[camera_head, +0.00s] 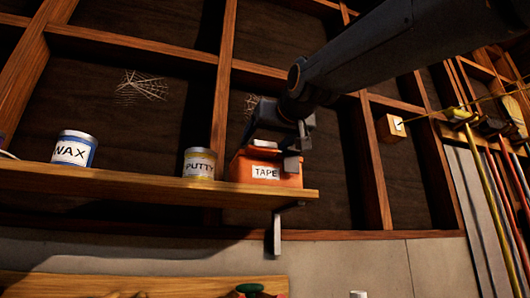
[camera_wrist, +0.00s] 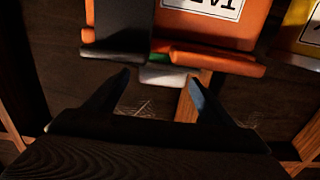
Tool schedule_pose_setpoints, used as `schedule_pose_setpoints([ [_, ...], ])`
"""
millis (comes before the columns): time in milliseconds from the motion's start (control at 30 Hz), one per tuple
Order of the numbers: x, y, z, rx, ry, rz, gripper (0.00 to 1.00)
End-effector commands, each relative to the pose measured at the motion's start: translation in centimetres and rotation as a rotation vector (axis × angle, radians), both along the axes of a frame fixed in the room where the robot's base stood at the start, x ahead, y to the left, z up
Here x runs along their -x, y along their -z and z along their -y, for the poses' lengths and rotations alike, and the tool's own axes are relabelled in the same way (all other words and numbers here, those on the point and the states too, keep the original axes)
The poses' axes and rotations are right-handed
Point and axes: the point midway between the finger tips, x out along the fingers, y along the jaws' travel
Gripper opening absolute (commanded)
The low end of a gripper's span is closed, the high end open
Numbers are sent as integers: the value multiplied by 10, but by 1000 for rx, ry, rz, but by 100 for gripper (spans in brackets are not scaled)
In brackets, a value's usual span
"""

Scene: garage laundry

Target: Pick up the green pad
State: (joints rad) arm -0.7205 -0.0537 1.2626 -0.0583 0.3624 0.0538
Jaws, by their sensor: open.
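A small strip of green (camera_wrist: 182,60), probably the green pad, shows in the wrist view between a dark block (camera_wrist: 122,30) and the orange rim; most of it is hidden. The orange box (camera_head: 262,183) labelled TAPE stands on the wooden shelf in the head view, and it also shows in the wrist view (camera_wrist: 225,35). My gripper (camera_head: 279,153) is at the top of this box in the head view. In the wrist view its two fingers (camera_wrist: 158,83) are apart with nothing held between them. I cannot tell whether they touch the box.
A PUTTY can (camera_head: 199,164) stands close left of the box, and a WAX can (camera_head: 74,149) stands farther left on the shelf (camera_head: 130,183). Wooden wall framing (camera_head: 225,70) rises behind. Long-handled tools (camera_head: 490,190) hang at right. Another green item (camera_head: 249,288) is at the bottom edge.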

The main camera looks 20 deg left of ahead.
Motion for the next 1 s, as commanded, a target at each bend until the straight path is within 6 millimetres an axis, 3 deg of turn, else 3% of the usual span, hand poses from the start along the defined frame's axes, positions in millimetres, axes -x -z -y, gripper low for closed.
schedule_pose_setpoints([
  [433,-33,0,-31,1,0,-2,77],
  [767,-37,1,-34,-1,0,-1,77],
  [1000,-37,1,-34,-1,0,-1,39],
])
